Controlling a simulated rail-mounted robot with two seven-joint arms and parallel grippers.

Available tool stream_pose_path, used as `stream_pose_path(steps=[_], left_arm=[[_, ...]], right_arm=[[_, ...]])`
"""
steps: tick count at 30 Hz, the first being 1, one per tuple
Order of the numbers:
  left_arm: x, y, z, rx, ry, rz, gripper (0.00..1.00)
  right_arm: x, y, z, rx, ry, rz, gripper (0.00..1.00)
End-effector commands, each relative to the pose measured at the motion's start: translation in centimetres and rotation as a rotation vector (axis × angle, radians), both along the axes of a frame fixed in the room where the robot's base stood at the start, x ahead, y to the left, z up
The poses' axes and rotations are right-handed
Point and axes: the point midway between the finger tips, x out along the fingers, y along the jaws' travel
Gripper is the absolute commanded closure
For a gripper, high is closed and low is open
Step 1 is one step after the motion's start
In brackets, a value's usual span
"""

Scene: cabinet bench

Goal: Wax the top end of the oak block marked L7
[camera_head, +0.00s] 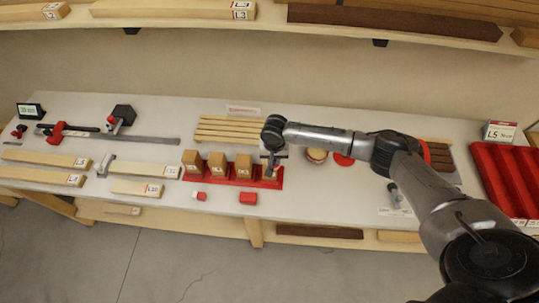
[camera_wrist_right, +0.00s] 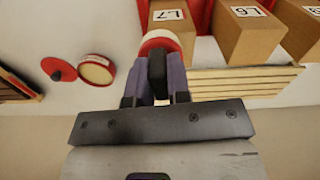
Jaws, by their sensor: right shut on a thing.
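The oak block marked L7 (camera_wrist_right: 169,14) stands in the red rack (camera_head: 233,183), at its right end in the head view. In the right wrist view its label shows and its top end is hidden. My right gripper (camera_wrist_right: 157,78) is shut on the dark handle of a round applicator with a red and pale head (camera_wrist_right: 158,40). The head covers L7's top end; I cannot tell whether it touches. In the head view my right gripper (camera_head: 272,152) is above the rack's right end. The open wax tin (camera_wrist_right: 96,70) lies beside its red lid (camera_wrist_right: 58,69). My left gripper is not in view.
Several other oak blocks (camera_head: 217,165) stand close beside L7. Pale slats (camera_head: 228,130) lie behind the rack. Two small red pieces (camera_head: 248,198) lie in front of it. Labelled boards (camera_head: 45,158) and clamps lie at left; a red ribbed tray (camera_head: 498,175) stands at right.

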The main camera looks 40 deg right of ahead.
Motion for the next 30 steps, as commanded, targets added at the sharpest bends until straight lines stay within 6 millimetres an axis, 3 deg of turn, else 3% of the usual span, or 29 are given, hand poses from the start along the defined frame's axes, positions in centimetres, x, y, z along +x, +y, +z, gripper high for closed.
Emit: stream_pose_path(steps=[16, 30], left_arm=[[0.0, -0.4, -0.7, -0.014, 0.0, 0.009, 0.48], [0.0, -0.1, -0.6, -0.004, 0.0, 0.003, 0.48]], right_arm=[[1.7, -2.0, -0.4, -0.001, 0.002, 0.0, 1.0], [3.4, -0.2, -0.2, 0.002, 0.002, 0.001, 1.0]])
